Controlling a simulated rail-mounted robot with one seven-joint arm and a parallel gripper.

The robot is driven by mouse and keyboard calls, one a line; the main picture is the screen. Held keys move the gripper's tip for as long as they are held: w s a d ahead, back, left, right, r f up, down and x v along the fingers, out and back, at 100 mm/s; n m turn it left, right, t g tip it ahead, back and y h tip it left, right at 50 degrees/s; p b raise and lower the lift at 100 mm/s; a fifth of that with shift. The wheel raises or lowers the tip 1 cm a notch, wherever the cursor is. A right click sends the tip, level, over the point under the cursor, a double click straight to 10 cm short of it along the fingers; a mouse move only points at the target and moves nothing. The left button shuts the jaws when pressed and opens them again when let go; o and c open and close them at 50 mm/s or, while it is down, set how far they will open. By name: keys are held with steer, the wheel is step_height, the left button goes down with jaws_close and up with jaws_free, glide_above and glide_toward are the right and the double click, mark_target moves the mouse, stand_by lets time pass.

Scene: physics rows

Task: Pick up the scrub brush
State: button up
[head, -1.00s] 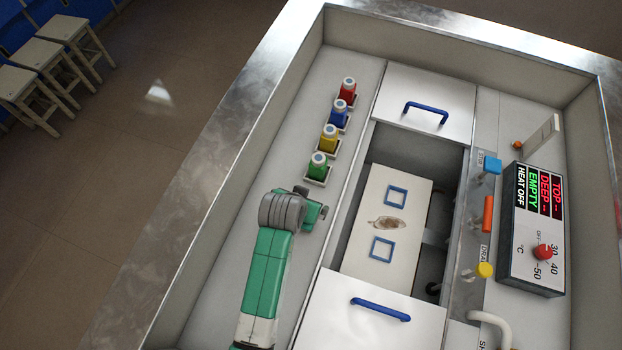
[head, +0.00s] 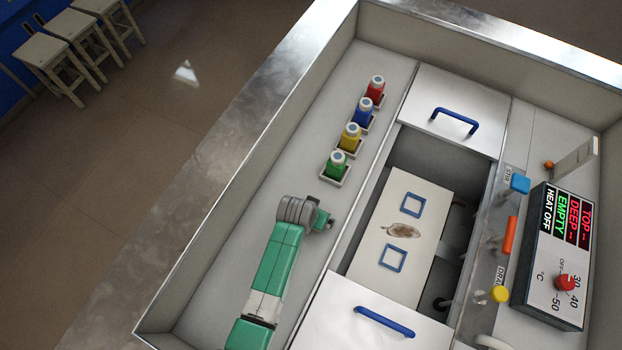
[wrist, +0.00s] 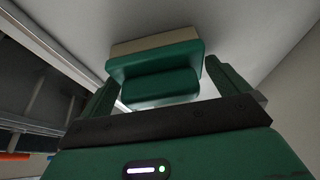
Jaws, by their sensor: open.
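A green block with a cream layer, which looks like the scrub brush (wrist: 160,68), is in the wrist view, ahead of my gripper and between its two green fingers. My gripper (wrist: 162,84) is open, with a finger on either side of the block. Gaps show beside the block, and whether either finger touches it cannot be told. In the head view my gripper (head: 321,218) is low over the pale left ledge, below the row of bottles. The brush cannot be made out there.
Several capped bottles stand in small holders, the green bottle (head: 337,165) nearest my gripper. To the right is a recessed basin with a white board (head: 385,215) between two blue-handled covers (head: 460,100). A control panel (head: 555,255) stands at far right. A wall (head: 225,200) bounds the ledge at left.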

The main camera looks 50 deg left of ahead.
steer(key=c, duration=0.8)
steer(key=shift+r, duration=0.15)
steer(key=shift+c, duration=0.2)
steer(key=shift+r, duration=0.35)
steer(key=p+v, duration=0.1)
steer(key=v, duration=0.2)
steer(key=shift+w, duration=0.1)
steer(key=s+d, duration=0.2)
steer(key=s, duration=0.2)
steer(key=s+d+r, duration=0.1)
steer(key=s+d, duration=0.1)
steer(key=s, duration=0.3)
steer(key=s+d+p, duration=0.1)
steer(key=s+d, duration=0.2)
steer(key=s, duration=0.1)
steer(key=shift+s+r, duration=0.15)
steer(key=shift+s, duration=0.05)
